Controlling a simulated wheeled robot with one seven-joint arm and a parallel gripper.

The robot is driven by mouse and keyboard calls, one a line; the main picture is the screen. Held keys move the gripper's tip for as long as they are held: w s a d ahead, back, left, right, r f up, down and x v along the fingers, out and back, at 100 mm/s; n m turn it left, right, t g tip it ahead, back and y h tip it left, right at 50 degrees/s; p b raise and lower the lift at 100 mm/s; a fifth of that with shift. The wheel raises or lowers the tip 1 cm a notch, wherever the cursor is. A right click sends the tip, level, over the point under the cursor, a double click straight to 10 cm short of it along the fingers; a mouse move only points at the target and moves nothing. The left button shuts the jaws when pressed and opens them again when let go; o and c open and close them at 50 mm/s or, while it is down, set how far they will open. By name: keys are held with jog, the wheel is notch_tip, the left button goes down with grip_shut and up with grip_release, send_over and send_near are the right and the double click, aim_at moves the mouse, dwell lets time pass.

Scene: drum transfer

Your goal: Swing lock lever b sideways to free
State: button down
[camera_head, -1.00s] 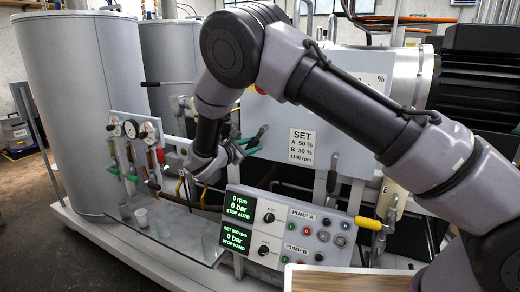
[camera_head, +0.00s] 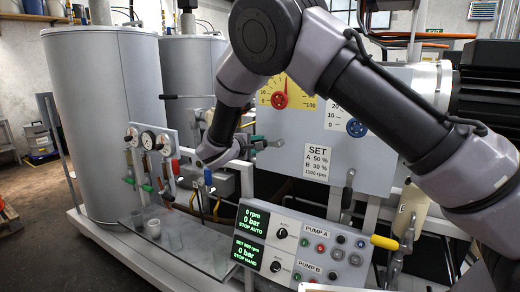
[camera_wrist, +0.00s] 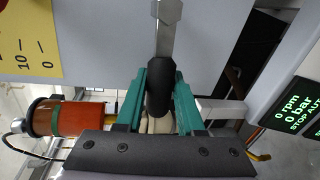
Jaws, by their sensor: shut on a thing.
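In the wrist view a lock lever (camera_wrist: 164,32) has a flat metal shaft and a black grip. My gripper (camera_wrist: 160,80) has its green fingers on both sides of the black grip and is shut on it. In the head view my gripper (camera_head: 258,143) is at the lower left of the large grey panel, with the same lever (camera_head: 276,143) at its tips. No letter on either lever is readable, so I cannot tell which is b.
The pump control box (camera_head: 295,243) stands below, with a yellow handle (camera_head: 384,242) at its right. Gauges (camera_head: 148,140) and small valves are at the left, by the tall grey drum (camera_head: 100,110). An orange-brown cylinder (camera_wrist: 75,119) is close to my gripper in the wrist view.

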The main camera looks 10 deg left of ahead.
jog(key=shift+r+m, duration=0.5)
jog(key=shift+m, duration=0.1)
jog(key=c, duration=0.5)
grip_release()
jog(key=v, duration=1)
jog(key=shift+s+r, duration=0.1)
jog(key=shift+s, duration=0.3)
jog(key=shift+s+a, duration=0.1)
